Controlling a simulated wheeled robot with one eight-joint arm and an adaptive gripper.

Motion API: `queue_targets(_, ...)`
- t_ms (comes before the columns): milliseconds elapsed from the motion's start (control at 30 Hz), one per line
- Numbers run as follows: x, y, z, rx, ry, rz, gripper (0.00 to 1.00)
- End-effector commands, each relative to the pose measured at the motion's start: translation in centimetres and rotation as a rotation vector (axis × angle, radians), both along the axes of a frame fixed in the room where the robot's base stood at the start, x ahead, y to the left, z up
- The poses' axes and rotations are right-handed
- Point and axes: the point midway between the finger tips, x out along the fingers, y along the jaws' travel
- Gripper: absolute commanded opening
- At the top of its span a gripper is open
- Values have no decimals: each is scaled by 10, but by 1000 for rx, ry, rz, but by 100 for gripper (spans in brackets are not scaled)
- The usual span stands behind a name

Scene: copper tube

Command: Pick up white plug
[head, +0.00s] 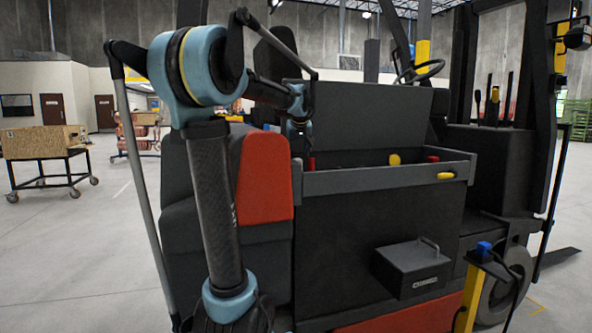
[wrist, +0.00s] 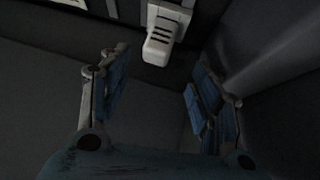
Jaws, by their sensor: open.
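A white plug (wrist: 160,38) with dark slots shows at the top middle of the wrist view. It lies beyond my fingertips, between them from side to side but not inside the jaws. My gripper (wrist: 160,80) is open and empty, with one blue-padded finger on each side. I cannot make out the white plug in the head view.
The dark tray (head: 385,180) on the forklift holds yellow-handled and red-handled tools (head: 394,159). A black box (head: 412,268) with a handle sits below it. In the wrist view, dark walls stand close around the jaws, and pale strips (wrist: 112,8) show near the plug.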

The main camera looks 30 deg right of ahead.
Motion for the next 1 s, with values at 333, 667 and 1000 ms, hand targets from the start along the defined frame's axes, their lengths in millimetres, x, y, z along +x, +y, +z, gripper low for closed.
queue_targets(333, 12, -7, -16, -1, 0, -1, 58)
queue_targets(667, 35, -22, -45, -1, 0, -1, 58)
queue_targets(1000, 38, -24, -49, -1, 0, -2, 49)
